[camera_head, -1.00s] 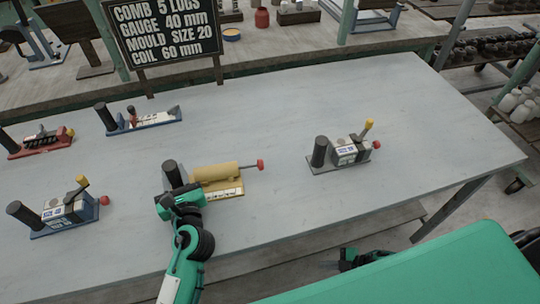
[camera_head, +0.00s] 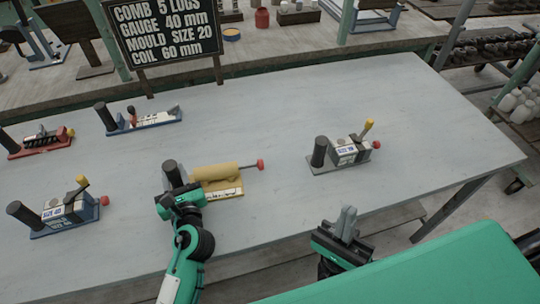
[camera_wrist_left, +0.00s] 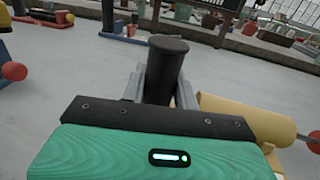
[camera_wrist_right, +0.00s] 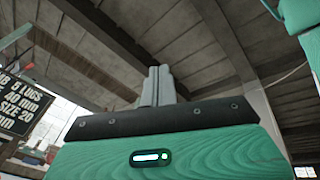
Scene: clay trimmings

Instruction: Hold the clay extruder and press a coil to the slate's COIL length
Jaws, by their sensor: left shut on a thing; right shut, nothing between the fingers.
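The clay extruder (camera_head: 215,173) has a tan barrel on a yellow base with a scale strip, a dark upright handle and a red plunger knob (camera_head: 260,165) at its right end. My left gripper (camera_head: 180,190) is shut on the extruder's dark handle (camera_wrist_left: 167,68); the tan barrel shows to its right in the left wrist view (camera_wrist_left: 250,118). My right gripper (camera_head: 346,222) is shut and empty, its fingers pointing up near the table's front edge, apart from the extruder. The slate (camera_head: 163,30) reads COIL 60 mm. The scale's markings are too small to read.
A grey-based tool (camera_head: 340,152) stands right of the extruder on the table (camera_head: 420,130). A blue SIZE 40 tool (camera_head: 62,212), a red tool (camera_head: 40,142) and another blue tool (camera_head: 145,120) stand left. The table's right part is clear.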

